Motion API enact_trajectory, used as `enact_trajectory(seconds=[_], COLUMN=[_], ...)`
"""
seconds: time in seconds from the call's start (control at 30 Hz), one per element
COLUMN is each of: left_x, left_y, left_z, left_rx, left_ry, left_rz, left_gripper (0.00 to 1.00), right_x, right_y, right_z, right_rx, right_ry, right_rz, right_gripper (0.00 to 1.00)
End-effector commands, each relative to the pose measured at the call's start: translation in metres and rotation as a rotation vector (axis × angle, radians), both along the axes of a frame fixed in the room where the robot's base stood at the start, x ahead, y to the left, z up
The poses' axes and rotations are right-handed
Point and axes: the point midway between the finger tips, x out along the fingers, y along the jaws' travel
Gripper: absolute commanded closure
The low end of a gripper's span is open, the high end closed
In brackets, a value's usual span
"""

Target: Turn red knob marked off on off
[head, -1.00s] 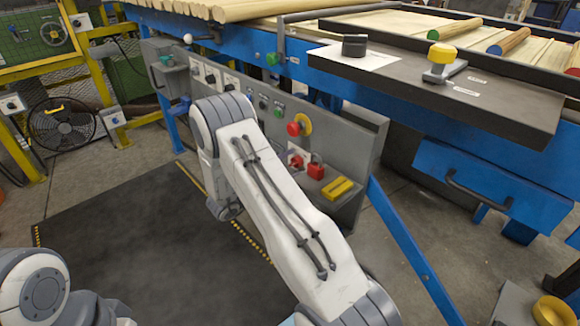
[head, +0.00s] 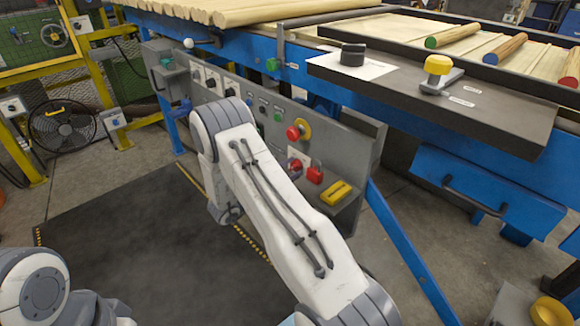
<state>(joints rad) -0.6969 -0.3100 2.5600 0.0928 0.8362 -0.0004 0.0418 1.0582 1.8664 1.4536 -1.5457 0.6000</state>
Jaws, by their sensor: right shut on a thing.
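The grey control panel (head: 345,150) stands under the blue machine frame. The red knob (head: 295,164) sits on a small white plate low on the panel, just left of a red padlock-shaped block. It looks darker and partly covered at my right arm's edge. My right arm (head: 275,200) reaches up from the bottom, bends, and drops behind itself. My right gripper is almost wholly hidden behind this arm, shut at the red knob. The knob's marking is too small to read. My left arm shows at the lower left; its gripper is out of view.
A red mushroom button (head: 298,130) on a yellow ring is above the knob. The red block (head: 315,174) and a yellow handle (head: 337,191) are close by. A dark shelf (head: 430,95) juts out above. A black mat (head: 120,240) covers open floor at left.

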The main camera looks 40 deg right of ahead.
Motion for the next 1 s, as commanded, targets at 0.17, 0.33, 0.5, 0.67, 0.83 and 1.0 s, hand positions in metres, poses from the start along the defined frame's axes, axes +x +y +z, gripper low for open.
enact_trajectory(seconds=[0.17,0.33,0.5,0.67,0.83,1.0], left_x=[0.0,0.0,0.0,0.0,0.0,0.0], left_y=[0.0,0.0,0.0,0.0,0.0,0.0], left_z=[0.017,0.03,0.041,0.051,0.06,0.069], left_rx=[0.0,0.0,0.0,0.0,0.0,0.0], left_ry=[0.0,0.0,0.0,0.0,0.0,0.0], left_rz=[0.0,0.0,0.0,0.0,0.0,0.0], left_gripper=[0.5,0.5,0.5,0.5,0.5,0.5], right_x=[0.0,-0.001,-0.001,-0.002,-0.002,-0.002], right_y=[0.001,0.001,0.001,0.001,0.001,0.001], right_z=[0.002,0.002,0.001,0.001,0.0,0.0], right_rx=[-0.011,-0.023,-0.036,-0.049,-0.06,-0.073], right_ry=[0.164,0.325,0.488,0.638,0.799,0.958], right_rz=[0.001,0.002,0.002,0.003,0.003,0.003], right_gripper=[1.0,1.0,1.0,1.0,1.0,1.0])
